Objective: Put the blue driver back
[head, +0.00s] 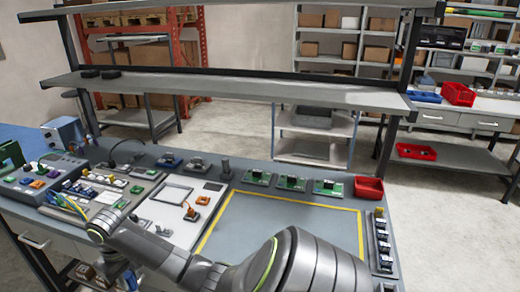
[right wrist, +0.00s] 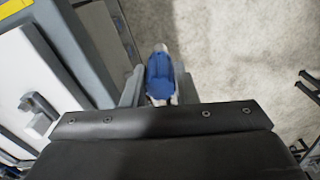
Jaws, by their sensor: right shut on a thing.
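The blue driver (right wrist: 160,78) shows in the right wrist view as a blue handle, seen nearly end-on, between the two pale fingers of my right gripper (right wrist: 160,90). The gripper is shut on it and holds it over bare floor, beside the bench front. The driver's far end is mostly hidden behind its handle. In the head view my right arm crosses the bottom and bends down at lower left; the gripper and driver are hard to make out there. My left gripper is not in view. I cannot tell which spot is the driver's holder.
The bench has a yellow-taped area (head: 285,228), several green boards (head: 292,183) behind it and a red bin (head: 368,189) at its right. A dark rack (head: 383,262) stands on the right edge. A white panel (head: 172,208) and grey devices (head: 40,180) fill the left.

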